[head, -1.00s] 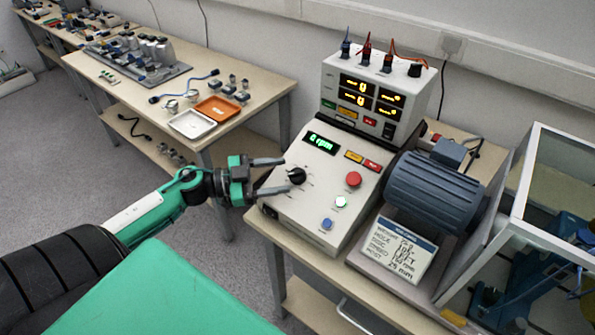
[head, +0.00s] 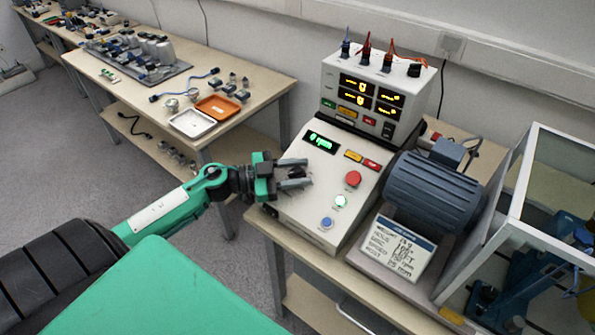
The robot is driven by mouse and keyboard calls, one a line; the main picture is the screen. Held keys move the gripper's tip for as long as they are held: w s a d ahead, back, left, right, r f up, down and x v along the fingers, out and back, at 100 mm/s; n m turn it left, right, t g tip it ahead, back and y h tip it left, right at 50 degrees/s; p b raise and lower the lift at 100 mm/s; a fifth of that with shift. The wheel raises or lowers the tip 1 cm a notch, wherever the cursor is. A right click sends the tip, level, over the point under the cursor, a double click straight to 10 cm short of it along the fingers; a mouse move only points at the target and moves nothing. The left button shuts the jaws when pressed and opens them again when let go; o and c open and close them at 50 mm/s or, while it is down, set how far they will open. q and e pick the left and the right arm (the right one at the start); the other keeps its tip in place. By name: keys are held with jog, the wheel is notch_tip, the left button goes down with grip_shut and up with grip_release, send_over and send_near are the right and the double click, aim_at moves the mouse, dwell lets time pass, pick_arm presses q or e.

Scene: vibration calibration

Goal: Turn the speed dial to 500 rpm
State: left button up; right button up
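The control box (head: 300,215) has a sloped panel with a green-lit display (head: 322,142), whose figure reads like 0 rpm. The black speed dial (head: 297,173) is at the panel's left side, mostly hidden by my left gripper (head: 308,173). The two grey fingers lie on either side of the dial, one above and one below it in the picture, and look closed on it. My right gripper is not in view.
A red button (head: 353,179), a green-lit button (head: 341,201) and a blue button (head: 327,223) sit to the right of the dial. A blue motor (head: 435,190) and an information card (head: 398,249) stand further right. A clear-walled enclosure (head: 555,190) is at the far right.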

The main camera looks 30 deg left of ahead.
pick_arm(q)
jog(key=shift+c, duration=1.1)
jog(key=shift+g, duration=0.3)
